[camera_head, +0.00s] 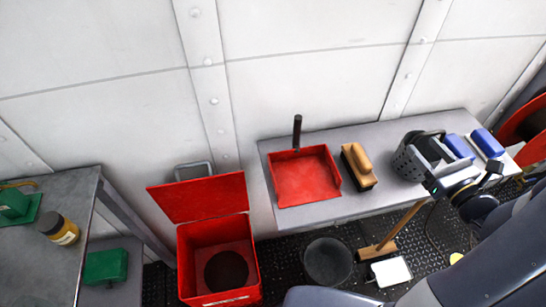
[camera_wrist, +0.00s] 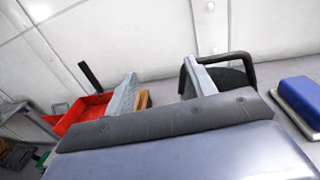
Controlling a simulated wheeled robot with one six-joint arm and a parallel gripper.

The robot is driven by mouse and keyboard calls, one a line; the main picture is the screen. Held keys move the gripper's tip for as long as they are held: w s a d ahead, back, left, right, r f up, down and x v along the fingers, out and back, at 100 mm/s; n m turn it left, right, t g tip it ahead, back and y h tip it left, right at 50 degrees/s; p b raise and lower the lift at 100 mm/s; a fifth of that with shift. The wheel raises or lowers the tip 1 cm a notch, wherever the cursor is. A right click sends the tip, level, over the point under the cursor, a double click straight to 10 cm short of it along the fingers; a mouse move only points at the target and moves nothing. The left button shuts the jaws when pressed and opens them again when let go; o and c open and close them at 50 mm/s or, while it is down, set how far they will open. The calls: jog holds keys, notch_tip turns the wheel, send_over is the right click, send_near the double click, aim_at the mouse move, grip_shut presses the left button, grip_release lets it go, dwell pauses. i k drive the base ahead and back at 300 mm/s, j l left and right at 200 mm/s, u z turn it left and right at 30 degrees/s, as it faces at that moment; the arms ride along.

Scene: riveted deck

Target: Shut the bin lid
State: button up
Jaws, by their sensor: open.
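The red bin (camera_head: 182,262) stands on the floor against the wall, left of the middle in the head view. Its red lid (camera_head: 198,198) is raised and leans back toward the wall, with a grey handle (camera_head: 193,170) at its far edge. The bin's mouth is uncovered and its inside looks dark at the bottom. My gripper (camera_head: 440,152) is far to the right of the bin, over the bench near the grey basket. It is open, with no object seen between its fingers in the wrist view (camera_wrist: 160,75). The bin does not show clearly there.
A black bucket (camera_head: 328,262) stands on the floor. A grey table (camera_head: 60,265) is at left.

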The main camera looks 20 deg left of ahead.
aim_at(210, 196)
jog(key=u, duration=1.65)
jog(key=j+u, duration=0.2)
jog(key=u, duration=0.2)
jog(key=i+l, duration=0.05)
